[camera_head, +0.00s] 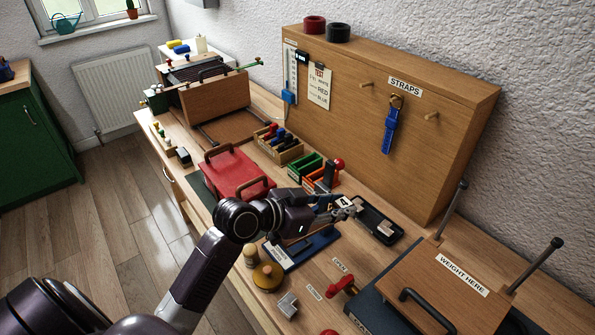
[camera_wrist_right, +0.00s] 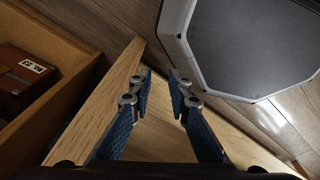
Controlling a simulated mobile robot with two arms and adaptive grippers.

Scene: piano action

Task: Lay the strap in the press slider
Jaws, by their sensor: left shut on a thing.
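A blue strap (camera_head: 391,128) hangs from a peg on the wooden board under the STRAPS label. My left gripper (camera_head: 345,208) is over the bench, shut on a small pale piece with a dark mark (camera_head: 344,202); the fingers hide much of it and I cannot tell what it is. A black tray (camera_head: 386,229) lies just right of this gripper. A blue base with a white label (camera_head: 307,250) is below it. I cannot tell for sure which part is the press slider. My right gripper (camera_wrist_right: 159,87) is open and empty in the right wrist view.
A wooden plate marked WEIGHT HERE (camera_head: 447,290) with upright posts stands at the right front. A red lidded case (camera_head: 236,172), coloured bins (camera_head: 306,167) and a red-handled tool (camera_head: 343,290) crowd the bench. The right wrist view shows a wooden edge (camera_wrist_right: 85,110) close by.

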